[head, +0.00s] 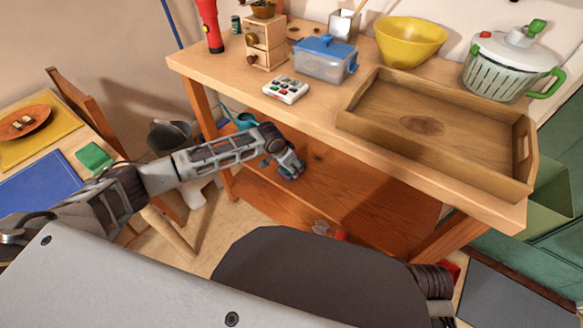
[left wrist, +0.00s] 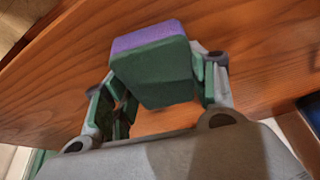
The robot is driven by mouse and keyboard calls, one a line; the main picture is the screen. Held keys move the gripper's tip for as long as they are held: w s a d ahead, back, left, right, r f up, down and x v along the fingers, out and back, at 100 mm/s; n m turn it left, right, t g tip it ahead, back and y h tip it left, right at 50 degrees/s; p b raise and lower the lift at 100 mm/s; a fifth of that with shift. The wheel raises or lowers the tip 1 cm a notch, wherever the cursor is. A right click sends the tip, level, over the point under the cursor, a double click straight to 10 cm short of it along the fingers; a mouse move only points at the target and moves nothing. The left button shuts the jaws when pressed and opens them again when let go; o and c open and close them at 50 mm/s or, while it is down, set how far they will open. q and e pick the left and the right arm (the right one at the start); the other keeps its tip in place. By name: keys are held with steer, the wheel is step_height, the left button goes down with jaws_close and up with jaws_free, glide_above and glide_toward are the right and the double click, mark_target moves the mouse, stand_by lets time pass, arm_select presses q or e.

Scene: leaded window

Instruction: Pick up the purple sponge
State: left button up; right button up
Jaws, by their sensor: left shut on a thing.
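The purple sponge (left wrist: 148,38) shows in the left wrist view as a block with a purple layer and a thicker dark green layer. My left gripper (left wrist: 163,88) is shut on it, with one finger at each side of the block. Reddish-brown wood lies behind the sponge; whether the sponge touches it I cannot tell. In the head view my left gripper (head: 290,168) is in front of the workbench's lower shelf, below the top, and the sponge is too small there to make out clearly. My right gripper is not in view.
The workbench top (head: 310,110) holds a wooden tray (head: 420,125), a blue-lidded box (head: 325,60), a yellow bowl (head: 410,40), a salad spinner (head: 505,65) and a calculator-like device (head: 285,90). A side table with a blue mat (head: 40,190) is at left.

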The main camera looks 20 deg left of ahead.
arm_select(q)
steer(key=shift+b, duration=0.35)
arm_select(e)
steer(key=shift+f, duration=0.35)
arm_select(q)
steer(key=shift+r, duration=0.7)
step_height(320, 180, up, 3)
steer(key=shift+f+p, duration=0.2)
steer(key=shift+p, duration=0.55)
steer(key=s+a+p, duration=0.2)
steer(key=s+a, duration=0.2)
steer(key=s, duration=0.3)
steer(key=s+a+p, duration=0.2)
steer(key=s+a, duration=0.3)
steer(key=s, duration=0.3)
steer(key=shift+s, duration=0.25)
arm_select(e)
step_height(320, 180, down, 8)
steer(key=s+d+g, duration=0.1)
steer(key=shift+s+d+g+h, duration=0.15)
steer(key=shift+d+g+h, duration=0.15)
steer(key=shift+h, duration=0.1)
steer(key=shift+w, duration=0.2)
